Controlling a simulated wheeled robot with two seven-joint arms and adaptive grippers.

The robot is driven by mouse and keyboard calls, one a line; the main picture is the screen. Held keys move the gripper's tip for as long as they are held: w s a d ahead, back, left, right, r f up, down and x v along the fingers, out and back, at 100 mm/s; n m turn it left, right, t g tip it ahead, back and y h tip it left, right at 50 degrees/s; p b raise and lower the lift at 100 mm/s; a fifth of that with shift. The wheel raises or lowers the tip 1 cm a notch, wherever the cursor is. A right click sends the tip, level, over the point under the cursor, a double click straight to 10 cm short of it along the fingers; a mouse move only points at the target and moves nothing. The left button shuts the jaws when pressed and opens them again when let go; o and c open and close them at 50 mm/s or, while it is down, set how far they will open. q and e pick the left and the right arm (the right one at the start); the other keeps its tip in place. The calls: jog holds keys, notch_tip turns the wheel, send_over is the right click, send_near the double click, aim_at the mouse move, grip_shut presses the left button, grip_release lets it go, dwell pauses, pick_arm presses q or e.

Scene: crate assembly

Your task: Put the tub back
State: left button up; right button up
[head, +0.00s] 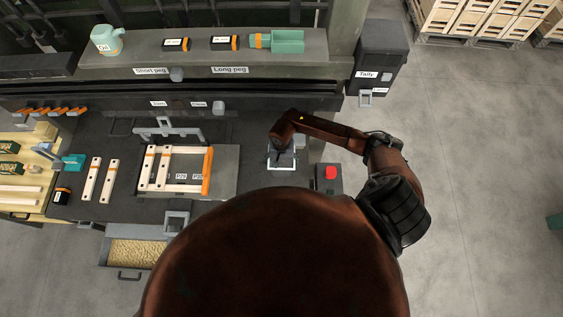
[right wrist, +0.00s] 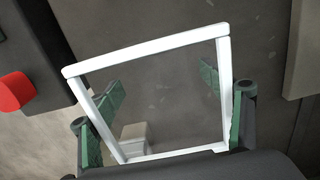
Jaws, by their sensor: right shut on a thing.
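The tub (right wrist: 145,50) shows in the right wrist view as a white rectangular rim with see-through or dark grey middle; I cannot tell which. A small pale block (right wrist: 135,136) shows within its outline. My right gripper (right wrist: 165,120) is shut on the tub, with green finger pads at its left and right sides. In the head view the tub (head: 282,167) is under my right gripper (head: 282,150), near the right end of the dark bench. I cannot tell whether it touches the bench. My left gripper is not in view.
A red button (head: 330,172) on a grey box is right of the tub; it also shows in the right wrist view (right wrist: 14,91). A wooden frame (head: 178,169) lies on a grey plate to the left. A shelf (head: 205,72) runs behind. A dark bin (head: 380,50) stands back right.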

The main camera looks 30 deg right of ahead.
jog(key=o, duration=1.3)
jog(key=shift+r+p, duration=0.25)
jog(key=shift+p, duration=0.15)
notch_tip(320, 180, up, 12)
jog(key=b, duration=0.2)
jog(key=shift+f, duration=0.1)
